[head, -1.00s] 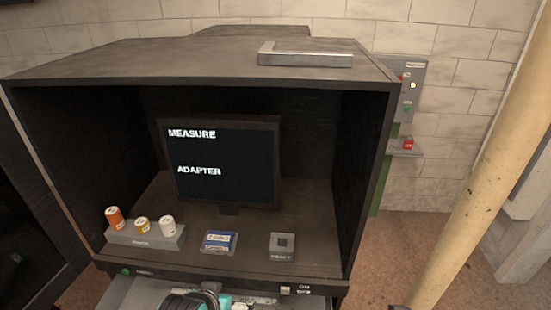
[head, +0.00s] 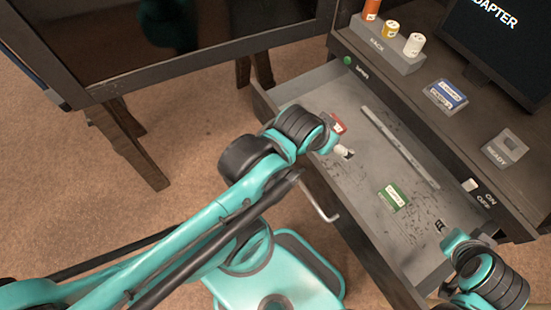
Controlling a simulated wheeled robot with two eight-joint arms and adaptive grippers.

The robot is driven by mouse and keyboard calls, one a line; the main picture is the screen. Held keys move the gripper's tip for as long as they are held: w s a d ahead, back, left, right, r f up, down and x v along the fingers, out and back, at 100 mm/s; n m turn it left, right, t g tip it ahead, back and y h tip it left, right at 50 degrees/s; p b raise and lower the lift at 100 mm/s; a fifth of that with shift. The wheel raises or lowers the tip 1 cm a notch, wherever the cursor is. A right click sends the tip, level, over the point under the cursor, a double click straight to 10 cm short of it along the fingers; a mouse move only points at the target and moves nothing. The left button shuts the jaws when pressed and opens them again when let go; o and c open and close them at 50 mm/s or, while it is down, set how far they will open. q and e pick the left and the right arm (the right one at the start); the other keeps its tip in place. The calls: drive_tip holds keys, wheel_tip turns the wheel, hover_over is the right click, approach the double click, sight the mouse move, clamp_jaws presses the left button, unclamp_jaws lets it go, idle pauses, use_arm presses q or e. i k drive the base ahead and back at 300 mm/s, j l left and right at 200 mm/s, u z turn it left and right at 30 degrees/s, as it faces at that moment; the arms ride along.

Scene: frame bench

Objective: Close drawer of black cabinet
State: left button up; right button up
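The black cabinet (head: 465,150) stands at the right, and its grey drawer (head: 345,90) is pulled out toward me. A bent silver handle (head: 322,203) shows at the drawer's front. My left gripper (head: 345,152) is over the front left part of the drawer; its fingers are too small and hidden to tell open from shut. My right gripper (head: 440,227) is over the drawer's right end, its fingers also unclear. In the drawer are a long grey strip (head: 400,148), a green card (head: 393,197) and a red-and-white item (head: 337,123) beside my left gripper.
On the cabinet's shelf are a rack (head: 385,50) with three small jars, a blue-and-white box (head: 445,95), a grey READY block (head: 503,150) and a monitor (head: 500,40). A dark framed bench (head: 190,55) stands at the left.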

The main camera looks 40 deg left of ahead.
sight(401, 251)
drive_tip(key=k+j+u, duration=0.1)
drive_tip(key=u, duration=0.15)
drive_tip(key=j+u, duration=0.25)
drive_tip(key=j+z, duration=0.1)
drive_tip(key=z, duration=0.9)
drive_tip(key=k+j+z, duration=0.1)
drive_tip(key=z, duration=0.4)
drive_tip(key=k+z, duration=0.1)
drive_tip(key=z, duration=0.4)
drive_tip(key=k+j+z, duration=0.2)
drive_tip(key=k+j, duration=0.05)
drive_tip(key=k, duration=0.1)
